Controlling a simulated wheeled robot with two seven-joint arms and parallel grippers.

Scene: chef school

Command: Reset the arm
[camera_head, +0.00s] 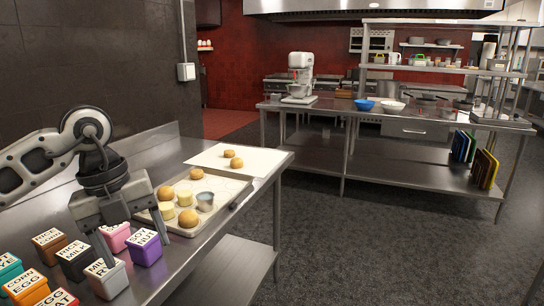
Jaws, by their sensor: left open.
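My left arm comes in from the left of the head view. Its gripper (146,250) points down over the steel counter (150,158). The gripper is open, with its fingers spread apart. One finger hangs close to the light grey box (108,278), and the other overlaps the near edge of a baking tray (229,197). A purple box (144,252) shows between the fingers, and I see nothing gripped. A pink box (115,237) lies behind it. Whether the fingers touch anything is hard to tell. My right gripper is not in view.
Several labelled boxes, such as a brown one (49,247), crowd the front left. Open floor (370,240) separates this counter from a far steel table (330,110).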

